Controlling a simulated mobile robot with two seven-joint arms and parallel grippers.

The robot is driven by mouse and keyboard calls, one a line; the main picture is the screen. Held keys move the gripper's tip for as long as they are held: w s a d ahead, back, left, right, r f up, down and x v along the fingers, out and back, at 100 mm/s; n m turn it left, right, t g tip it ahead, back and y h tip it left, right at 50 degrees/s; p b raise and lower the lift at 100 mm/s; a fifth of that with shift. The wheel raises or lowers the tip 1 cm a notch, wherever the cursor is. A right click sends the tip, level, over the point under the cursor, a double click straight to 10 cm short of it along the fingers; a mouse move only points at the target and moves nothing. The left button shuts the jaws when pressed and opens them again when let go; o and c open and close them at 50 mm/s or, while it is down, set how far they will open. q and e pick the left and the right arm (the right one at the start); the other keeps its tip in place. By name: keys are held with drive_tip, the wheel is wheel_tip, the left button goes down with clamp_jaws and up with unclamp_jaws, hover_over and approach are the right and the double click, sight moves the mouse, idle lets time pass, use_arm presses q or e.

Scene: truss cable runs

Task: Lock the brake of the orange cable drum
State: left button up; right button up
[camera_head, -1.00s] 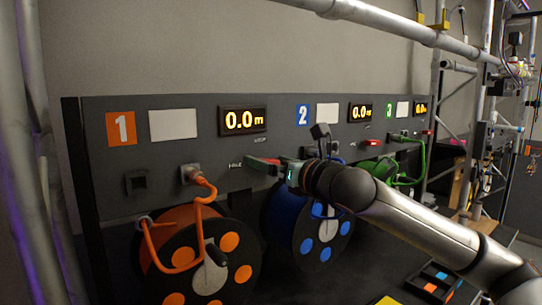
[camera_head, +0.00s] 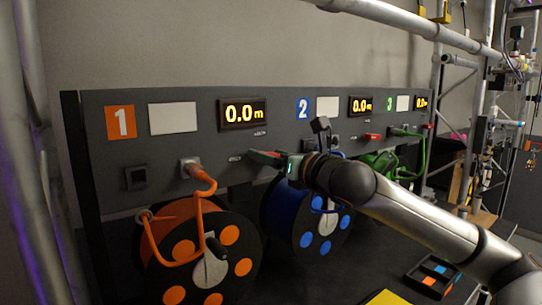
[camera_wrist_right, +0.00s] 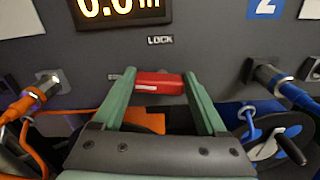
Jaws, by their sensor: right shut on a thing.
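The orange cable drum (camera_head: 180,212) stands at the lower left, with a black flange, orange dots and a grey crank. Its orange cable (camera_head: 201,180) runs to a socket on the panel. Above it, a red brake lever (camera_wrist_right: 158,83) sits between the green fingers of my right gripper (camera_wrist_right: 158,92), which is shut on it. In the head view the right gripper (camera_head: 268,157) reaches the panel below the first display. The LOCK label (camera_wrist_right: 160,40) is above the lever; the FREE label, partly hidden, is to its left. The lever's exact setting is unclear. My left gripper is not in view.
The grey panel (camera_head: 180,150) carries several numbered stations with displays reading 0.0 m. The blue drum (camera_head: 283,210) with its crank is just right of my right gripper, and a green drum (camera_head: 378,163) is farther right. A truss tube (camera_head: 400,20) crosses above.

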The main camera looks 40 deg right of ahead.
drive_tip(key=shift+m, duration=0.4)
drive_tip(key=m, duration=0.7)
drive_tip(key=shift+d+b, duration=0.3)
drive_tip(key=shift+b, duration=0.1)
drive_tip(key=shift+d+f+m, duration=0.1)
drive_tip(key=shift+m, duration=2)
drive_tip(key=shift+d+f+m, duration=0.1)
drive_tip(key=shift+m, duration=2)
drive_tip(key=o, duration=1.3)
drive_tip(key=shift+s, duration=0.1)
